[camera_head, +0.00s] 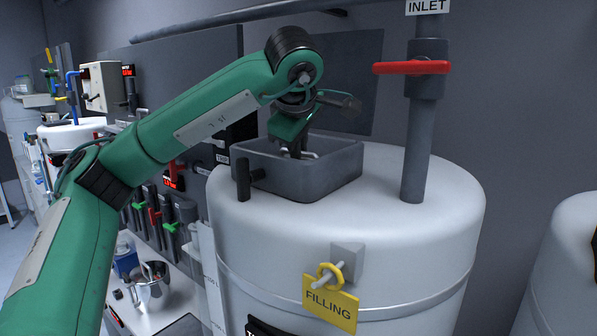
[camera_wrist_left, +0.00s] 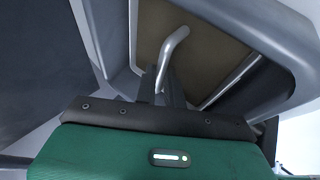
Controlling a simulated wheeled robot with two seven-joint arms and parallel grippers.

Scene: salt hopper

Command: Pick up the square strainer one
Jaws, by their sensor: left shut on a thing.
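The square strainer shows in the left wrist view as a brownish flat panel with a bent metal handle (camera_wrist_left: 176,42). It sits inside the grey square hopper (camera_head: 310,182) on top of the white tank. My left gripper (camera_head: 296,152) reaches down into the hopper from above. In the left wrist view my left gripper's fingers (camera_wrist_left: 162,88) are shut on the handle. The hopper's front wall hides most of the strainer in the head view. My right gripper is not in view.
The white tank (camera_head: 330,228) carries an inlet pipe (camera_head: 416,150) with a red valve lever (camera_head: 410,68) just right of the hopper. A yellow "FILLING" tag (camera_head: 330,304) hangs on its front. A metal pot (camera_head: 150,288) stands on the lower left bench.

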